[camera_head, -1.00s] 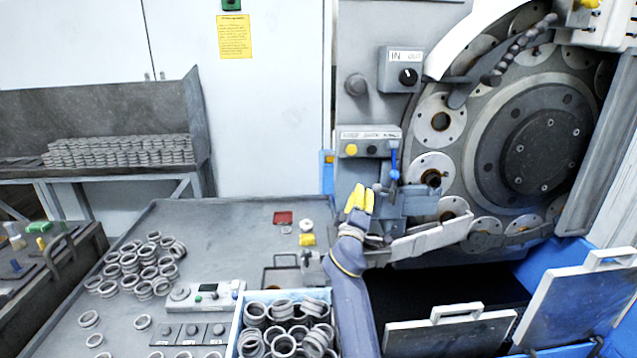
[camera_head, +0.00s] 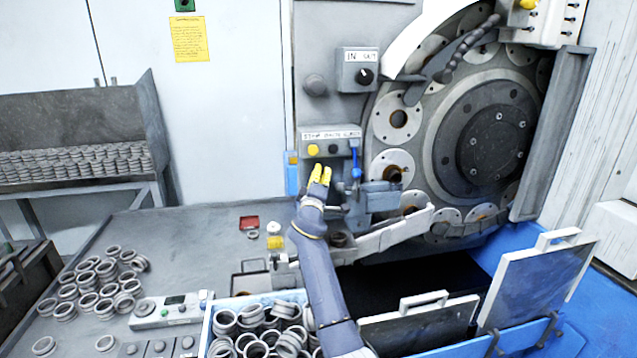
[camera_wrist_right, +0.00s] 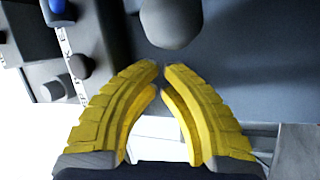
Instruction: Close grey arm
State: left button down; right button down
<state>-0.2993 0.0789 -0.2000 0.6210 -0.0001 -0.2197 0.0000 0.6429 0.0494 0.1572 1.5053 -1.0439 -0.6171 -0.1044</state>
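A light grey bar-like arm (camera_head: 385,238) reaches from beside the work table toward the lower rim of the grinder's big disc; I take it for the grey arm. My right gripper (camera_head: 321,166), with yellow fingers, is above and left of this arm, just below the button panel. In the right wrist view its fingertips (camera_wrist_right: 162,68) almost meet, with nothing between them. A rounded grey knob (camera_wrist_right: 170,22) shows beyond the fingertips, apart from them. My right forearm hides part of the table and the grey arm's left end region. My left gripper is not in view.
The button panel (camera_head: 331,141) has a yellow button and a blue-handled lever (camera_head: 355,165) on its right. A blue box of rings (camera_head: 214,318) stands at the front. Two grey flaps with handles (camera_head: 536,283) stand at the right. The table's middle (camera_head: 180,245) is clear.

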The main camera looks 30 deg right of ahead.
jog(key=shift+s+d+f, duration=0.15)
jog(key=shift+s+f, duration=0.2)
jog(key=shift+s, duration=0.25)
jog(key=shift+s+d+f, duration=0.1)
jog(key=shift+s+f, duration=0.2)
jog(key=shift+s, duration=0.3)
jog(key=shift+s+d+f, duration=0.15)
jog(key=shift+s+f, duration=0.2)
jog(key=shift+s, duration=0.25)
jog(key=shift+a+y, duration=0.15)
jog(key=shift+y, duration=0.15)
